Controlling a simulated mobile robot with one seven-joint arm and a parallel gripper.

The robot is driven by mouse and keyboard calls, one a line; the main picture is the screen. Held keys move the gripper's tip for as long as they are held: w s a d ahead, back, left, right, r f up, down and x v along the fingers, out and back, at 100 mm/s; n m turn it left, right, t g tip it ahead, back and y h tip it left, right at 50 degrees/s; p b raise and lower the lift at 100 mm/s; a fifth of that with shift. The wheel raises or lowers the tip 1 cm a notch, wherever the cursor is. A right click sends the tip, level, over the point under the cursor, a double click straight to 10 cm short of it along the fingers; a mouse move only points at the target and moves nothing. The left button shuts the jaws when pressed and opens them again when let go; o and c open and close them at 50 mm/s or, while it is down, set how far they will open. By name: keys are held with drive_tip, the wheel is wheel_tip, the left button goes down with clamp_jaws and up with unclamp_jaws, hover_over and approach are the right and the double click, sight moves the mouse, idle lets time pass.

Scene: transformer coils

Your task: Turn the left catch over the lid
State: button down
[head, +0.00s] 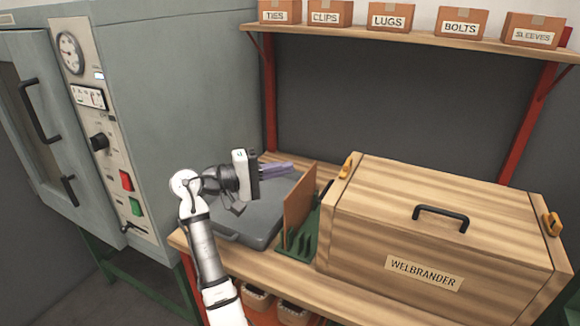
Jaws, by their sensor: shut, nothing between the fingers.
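The wooden chest (345,237), labelled WELBRANDER, stands at the right of the bench with its lid (480,194) down. A black handle (440,213) is on the lid. The left catch (346,168) is a small yellow-orange piece at the lid's left end, toward the back. Its exact turn against the lid is too small to tell. A similar right catch (552,223) is at the right end. My gripper (290,168) is shut and empty, fingers pointing right, above the grey case and left of the left catch, apart from it.
A grey case (232,222) lies on the bench (200,246) under my gripper. A brown panel (298,215) in a green rack (300,246) stands between it and the chest. A grey oven (190,80) is at left. A shelf (400,36) with labelled boxes hangs above.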

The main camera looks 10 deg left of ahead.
sight(337, 182)
drive_tip(key=p+x, duration=0.1)
drive_tip(key=x, duration=0.2)
drive_tip(key=s+p+x, duration=0.1)
drive_tip(key=x, duration=0.2)
drive_tip(key=s+d+p+x, duration=0.1)
drive_tip(key=x, duration=0.3)
drive_tip(key=shift+r, duration=0.15)
drive_tip(key=shift+s+d, duration=0.15)
drive_tip(key=shift+d, duration=0.25)
drive_tip(key=shift+s+d+n+t+y+p, duration=0.15)
drive_tip(key=shift+n+t+y+p, duration=0.2)
drive_tip(key=shift+t, duration=0.2)
drive_tip(key=shift+s+d+n+t+y+p, duration=0.1)
drive_tip(key=shift+s+n+t+y+p, duration=0.2)
drive_tip(key=shift+t, duration=0.25)
drive_tip(key=shift+s+d+p, duration=0.55)
drive_tip(key=shift+d+p, duration=0.1)
drive_tip(key=shift+d, duration=0.25)
idle(0.5)
